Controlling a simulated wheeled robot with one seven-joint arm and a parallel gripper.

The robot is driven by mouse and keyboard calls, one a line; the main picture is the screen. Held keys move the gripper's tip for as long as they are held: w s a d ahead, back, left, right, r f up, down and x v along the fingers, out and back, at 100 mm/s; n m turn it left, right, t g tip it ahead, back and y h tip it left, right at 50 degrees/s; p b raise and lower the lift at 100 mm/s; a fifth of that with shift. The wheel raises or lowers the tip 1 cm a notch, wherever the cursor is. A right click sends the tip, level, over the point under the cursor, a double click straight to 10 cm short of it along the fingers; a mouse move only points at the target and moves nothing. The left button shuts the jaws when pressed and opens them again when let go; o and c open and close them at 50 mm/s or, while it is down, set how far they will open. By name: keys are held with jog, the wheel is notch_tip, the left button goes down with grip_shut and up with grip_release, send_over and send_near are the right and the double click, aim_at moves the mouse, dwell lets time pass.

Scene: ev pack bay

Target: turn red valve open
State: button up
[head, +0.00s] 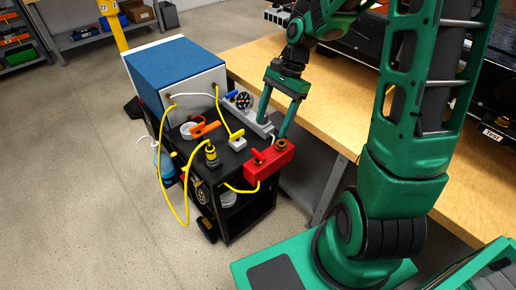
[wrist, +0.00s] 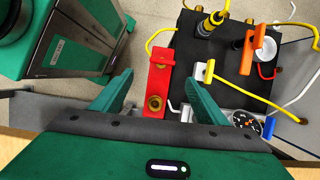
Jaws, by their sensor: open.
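The red valve (head: 270,162) is a red block at the near right corner of the black cart's top. It has a small red handle and a brass-ringed port on it. In the wrist view the red valve (wrist: 158,78) appears between the two fingers, with its handle toward the far end and the brass port nearer me. My gripper (head: 273,128) is open and empty, fingers pointing down, by the cart's table-side edge. In the wrist view my gripper (wrist: 157,80) shows a gap on both sides of the valve; contact is not visible.
Beside the valve are a white fitting with a yellow handle (head: 237,139), an orange handle (head: 205,130) and a gauge (head: 243,100). Yellow hoses (head: 161,170) loop over the cart. A blue-topped box (head: 174,70) stands behind. A wooden bench (head: 320,100) runs along the right.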

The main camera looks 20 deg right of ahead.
aim_at(258, 153)
jog(key=x, duration=1.1)
jog(key=shift+w+a, duration=0.2)
jog(key=shift+a, duration=0.1)
jog(key=shift+c, duration=0.7)
jog(key=c, duration=0.9)
